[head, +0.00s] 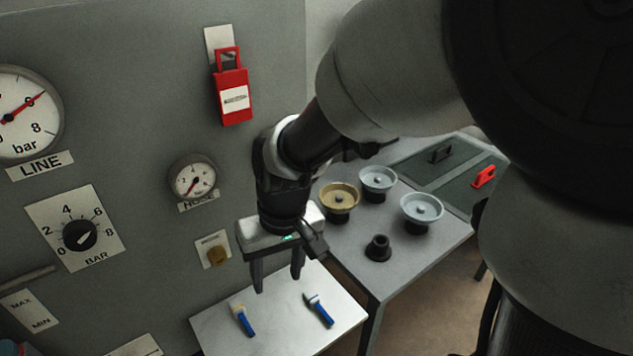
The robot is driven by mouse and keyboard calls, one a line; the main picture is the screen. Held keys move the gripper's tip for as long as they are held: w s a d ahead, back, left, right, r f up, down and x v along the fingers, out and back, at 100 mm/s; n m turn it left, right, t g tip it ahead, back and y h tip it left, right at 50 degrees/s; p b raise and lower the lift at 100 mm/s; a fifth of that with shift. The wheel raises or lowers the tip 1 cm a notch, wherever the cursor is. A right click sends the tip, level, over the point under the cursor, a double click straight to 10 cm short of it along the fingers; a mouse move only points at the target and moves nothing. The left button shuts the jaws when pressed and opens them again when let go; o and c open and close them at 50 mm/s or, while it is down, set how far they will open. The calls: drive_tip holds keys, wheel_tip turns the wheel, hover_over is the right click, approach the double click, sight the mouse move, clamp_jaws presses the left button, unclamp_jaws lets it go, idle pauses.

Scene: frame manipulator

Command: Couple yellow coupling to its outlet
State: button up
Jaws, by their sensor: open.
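My gripper (277,281) points down with its two fingers apart and nothing between them. It appears above the white shelf (278,338) in front of the grey panel. On the shelf lie two small blue pieces. The left one (243,319) has a pale yellowish end, and the right one (319,310) has a greyish end. The yellowish-ended piece may be the yellow coupling; I cannot tell for sure. Both lie below the fingertips in the picture, apart from them. I cannot make out a yellow outlet. A brass-coloured knob (217,256) sits on a small panel plate.
A grey table (345,258) to the right holds a tan dish-topped fitting (338,196), two pale grey ones (378,180) (421,208) and a black piece (377,248). The panel carries gauges, a dial (80,235) and a red lockout (233,98). My arm hides much of the right.

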drive_tip(key=s+d+r+m+t, duration=0.2)
drive_tip(key=d+r, duration=0.7)
drive_tip(key=r, duration=0.1)
drive_tip(key=shift+p, duration=0.45)
